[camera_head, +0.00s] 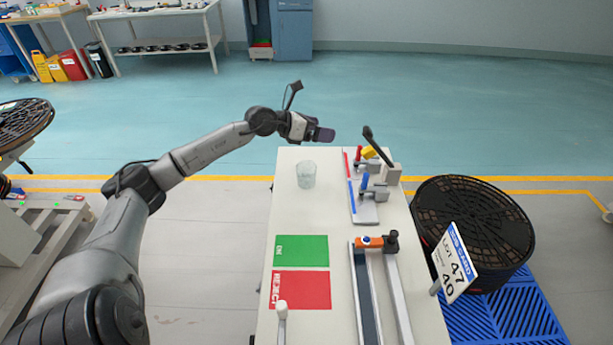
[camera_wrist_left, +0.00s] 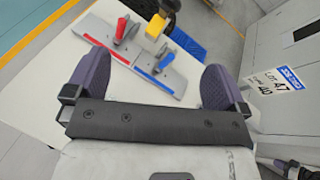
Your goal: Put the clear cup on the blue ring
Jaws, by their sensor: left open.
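The clear cup (camera_head: 306,174) stands upright on the cream workbench (camera_head: 256,322), left of the grey clamp fixture. I cannot make out a blue ring in either view. My left gripper (camera_head: 325,135) reaches over the far end of the bench, beyond the cup and apart from it. In the left wrist view its two purple fingers (camera_wrist_left: 155,68) are spread wide with nothing between them. The cup does not show in the left wrist view.
The clamp fixture (camera_head: 366,214) has red and blue strips and upright handles; it also shows in the left wrist view (camera_wrist_left: 150,75). Green (camera_head: 301,251) and red (camera_head: 302,290) mats lie nearer. A black reel (camera_head: 474,225) stands right of the bench, behind a sign (camera_head: 454,263).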

